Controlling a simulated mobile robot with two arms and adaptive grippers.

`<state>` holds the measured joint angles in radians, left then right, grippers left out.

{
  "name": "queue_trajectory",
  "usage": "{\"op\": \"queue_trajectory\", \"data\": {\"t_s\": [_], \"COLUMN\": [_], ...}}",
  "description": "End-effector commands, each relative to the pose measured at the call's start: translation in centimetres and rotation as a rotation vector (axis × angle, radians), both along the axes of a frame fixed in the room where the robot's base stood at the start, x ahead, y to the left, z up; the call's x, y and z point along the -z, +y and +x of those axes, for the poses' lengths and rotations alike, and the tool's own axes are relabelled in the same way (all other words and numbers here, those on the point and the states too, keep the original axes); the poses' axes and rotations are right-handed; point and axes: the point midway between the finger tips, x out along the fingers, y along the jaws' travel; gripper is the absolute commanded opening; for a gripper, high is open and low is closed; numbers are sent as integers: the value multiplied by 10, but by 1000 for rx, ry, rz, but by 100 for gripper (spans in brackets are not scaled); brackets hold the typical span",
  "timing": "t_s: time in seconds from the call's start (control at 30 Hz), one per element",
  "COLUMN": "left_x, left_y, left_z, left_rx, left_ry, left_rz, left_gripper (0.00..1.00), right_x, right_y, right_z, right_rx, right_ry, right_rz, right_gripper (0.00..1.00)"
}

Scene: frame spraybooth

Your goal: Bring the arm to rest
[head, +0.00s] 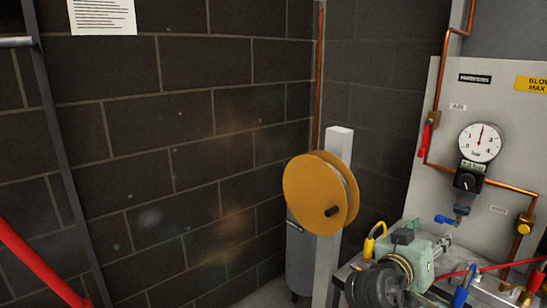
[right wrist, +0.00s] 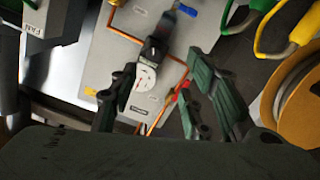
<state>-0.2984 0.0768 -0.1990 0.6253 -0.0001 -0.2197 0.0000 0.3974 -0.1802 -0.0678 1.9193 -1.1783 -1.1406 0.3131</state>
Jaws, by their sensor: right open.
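My right gripper (head: 440,240) shows at the lower right of the head view, a green-grey body in front of the grey gauge panel (head: 428,120). In the right wrist view its two dark green fingers (right wrist: 165,85) stand apart with a gap between them. Nothing is held between them. The panel's round white gauge (right wrist: 146,78) shows beyond the gap, turned upside down. I cannot tell how far the fingertips are from the panel. My left gripper is not in view.
A yellow reel (head: 313,195) on a pale post (head: 340,145) stands left of the right gripper. Copper pipe (head: 490,183), a black regulator knob (head: 467,180) and a blue-handled valve (head: 445,219) are on the panel. A yellow hook-shaped part (head: 374,240) is close beside the gripper.

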Motion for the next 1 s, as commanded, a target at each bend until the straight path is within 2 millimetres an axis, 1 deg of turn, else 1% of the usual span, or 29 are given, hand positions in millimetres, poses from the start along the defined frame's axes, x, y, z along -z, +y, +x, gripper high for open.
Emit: {"op": "queue_trajectory", "data": {"t_s": [0.03, 0.17, 0.27, 0.37, 0.47, 0.5, 0.57, 0.6, 0.67, 0.7, 0.8, 0.9, 1.0], "left_x": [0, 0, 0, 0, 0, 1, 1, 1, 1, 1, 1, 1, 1], "left_y": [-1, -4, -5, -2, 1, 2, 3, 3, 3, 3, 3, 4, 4], "left_z": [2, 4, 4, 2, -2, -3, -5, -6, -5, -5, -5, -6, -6], "left_rx": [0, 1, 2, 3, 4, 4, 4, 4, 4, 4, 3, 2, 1], "left_ry": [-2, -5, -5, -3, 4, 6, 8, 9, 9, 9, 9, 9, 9], "left_rz": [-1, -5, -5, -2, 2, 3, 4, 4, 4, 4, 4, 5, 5], "left_gripper": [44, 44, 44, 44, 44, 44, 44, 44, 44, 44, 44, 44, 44], "right_x": [14, 46, 77, 112, 156, 177, 208, 228, 253, 265, 288, 302, 312], "right_y": [0, 1, 3, 6, 14, 19, 28, 37, 50, 58, 77, 94, 109], "right_z": [-4, -14, -26, -43, -69, -83, -110, -130, -159, -176, -215, -248, -279], "right_rx": [-9, -37, -65, -103, -155, -182, -232, -269, -324, -359, -434, -496, -553], "right_ry": [24, 82, 140, 214, 311, 363, 449, 508, 592, 641, 744, 829, 902], "right_rz": [14, 57, 98, 147, 209, 241, 293, 330, 381, 411, 474, 525, 571], "right_gripper": [43, 43, 43, 43, 43, 43, 43, 43, 43, 43, 43, 43, 43]}}
